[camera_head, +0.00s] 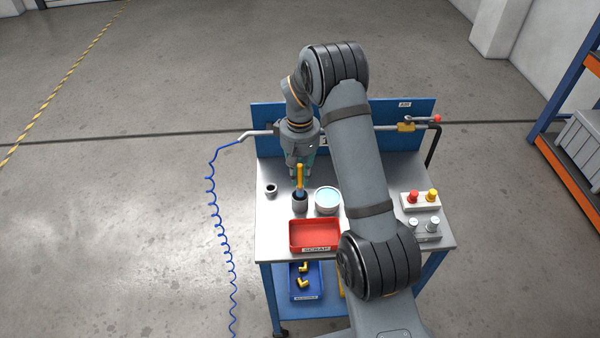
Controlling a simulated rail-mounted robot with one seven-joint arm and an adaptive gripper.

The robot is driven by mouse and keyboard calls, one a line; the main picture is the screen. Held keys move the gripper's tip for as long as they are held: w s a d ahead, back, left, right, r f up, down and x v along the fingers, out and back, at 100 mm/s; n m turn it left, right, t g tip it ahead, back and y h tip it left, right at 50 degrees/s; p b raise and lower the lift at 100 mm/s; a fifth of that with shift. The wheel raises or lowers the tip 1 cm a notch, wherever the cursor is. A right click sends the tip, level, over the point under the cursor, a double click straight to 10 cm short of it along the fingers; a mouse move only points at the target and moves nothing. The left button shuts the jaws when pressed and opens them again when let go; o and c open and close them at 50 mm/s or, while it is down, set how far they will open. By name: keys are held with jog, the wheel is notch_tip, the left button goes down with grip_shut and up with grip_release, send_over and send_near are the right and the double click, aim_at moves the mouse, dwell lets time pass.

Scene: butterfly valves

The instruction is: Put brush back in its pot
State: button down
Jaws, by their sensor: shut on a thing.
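The dark pot (300,205) is directly below the brush in the picture. The blue lower part meets the pot's mouth in this view; I cannot tell how far it is inside. The fingertips are small and partly hidden by the handle.
A round tin with light-blue contents (327,199) stands close right of the pot. A red scrap tray (315,235) is in front. A small dark ring (271,189) lies left. A blue back panel (268,115) edges the bench.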

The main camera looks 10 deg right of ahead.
aim_at(300, 186)
jog(key=shift+f+b, duration=1.5)
jog(key=shift+f, duration=1.1)
jog(key=c, duration=1.6)
grip_release()
jog(key=shift+w, duration=0.1)
jog(key=shift+r, duration=0.1)
notch_tip(300, 186, up, 13)
jog(key=p, duration=1)
jog(key=shift+r, duration=0.15)
